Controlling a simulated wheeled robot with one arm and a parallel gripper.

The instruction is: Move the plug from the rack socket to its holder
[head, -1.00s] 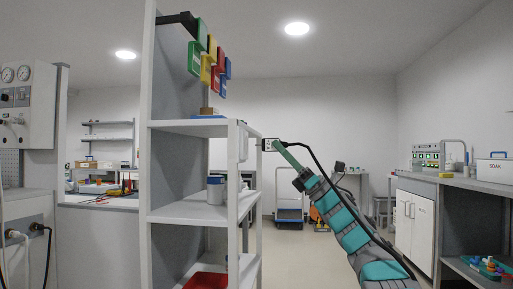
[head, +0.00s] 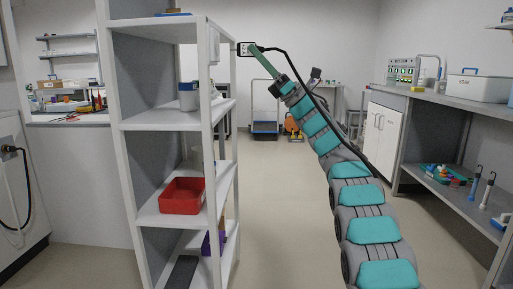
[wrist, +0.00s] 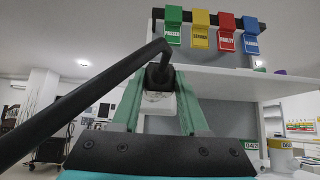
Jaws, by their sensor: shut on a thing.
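My gripper (head: 254,49) is beside the right front post of the grey rack (head: 213,150), near its top. In the wrist view its two green fingers (wrist: 160,85) are closed around a black plug (wrist: 160,74). A thick black cable runs from the plug toward the lower left there, and back over my arm in the head view. A pale socket box (head: 243,49) with small dark marks sits at the post, at the fingertips. Whether the plug's pins are in the socket is hidden. I cannot make out the plug's holder.
Coloured tags (wrist: 226,32) hang from a bar above a white shelf. A red bin (head: 181,196) and a grey-lidded canister (head: 188,97) stand on the rack. A bench (head: 470,105) is at right. A wall unit (head: 20,190) with another plugged cable is at left.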

